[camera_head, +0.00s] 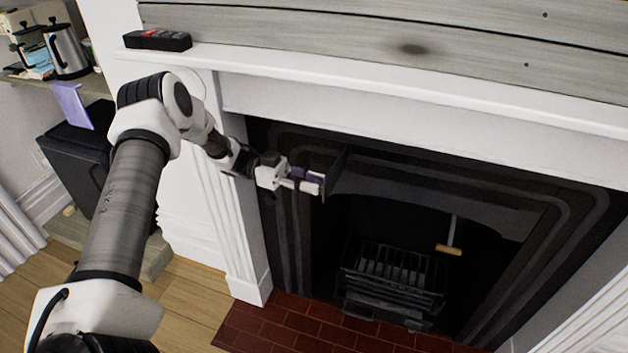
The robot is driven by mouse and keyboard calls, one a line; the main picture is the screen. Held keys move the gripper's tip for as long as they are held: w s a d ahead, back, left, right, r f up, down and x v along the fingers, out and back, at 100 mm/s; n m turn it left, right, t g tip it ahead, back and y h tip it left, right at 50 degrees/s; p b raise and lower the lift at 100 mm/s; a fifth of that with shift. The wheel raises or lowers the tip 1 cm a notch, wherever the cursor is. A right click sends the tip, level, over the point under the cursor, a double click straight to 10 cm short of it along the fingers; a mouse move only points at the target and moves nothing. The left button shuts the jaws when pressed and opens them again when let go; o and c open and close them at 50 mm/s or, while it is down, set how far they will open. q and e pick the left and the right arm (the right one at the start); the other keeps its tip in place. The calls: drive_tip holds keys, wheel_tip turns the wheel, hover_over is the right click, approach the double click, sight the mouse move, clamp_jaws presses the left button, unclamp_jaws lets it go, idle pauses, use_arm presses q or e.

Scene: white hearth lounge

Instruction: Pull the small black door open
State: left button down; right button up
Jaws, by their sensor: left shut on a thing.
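The small black door (334,171) is a narrow dark panel at the upper left of the black fireplace surround. It seems to stand out at an angle from the surround, but dark on dark makes its exact opening hard to tell. My left gripper (311,184) reaches in from the left and is shut at the door's near edge. Its white fingers hide the gripped part, and a small purple patch shows between them. My right gripper is not in view.
A white mantel (400,104) runs above the surround, with a black box (158,40) on its left end. A fire grate (390,283) sits in the opening above a red brick hearth (300,327). A kettle (66,50) stands on a shelf at left.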

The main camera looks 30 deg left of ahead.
use_arm(q)
drive_tip(key=c, duration=1)
unclamp_jaws()
wheel_tip(320, 180, up, 10)
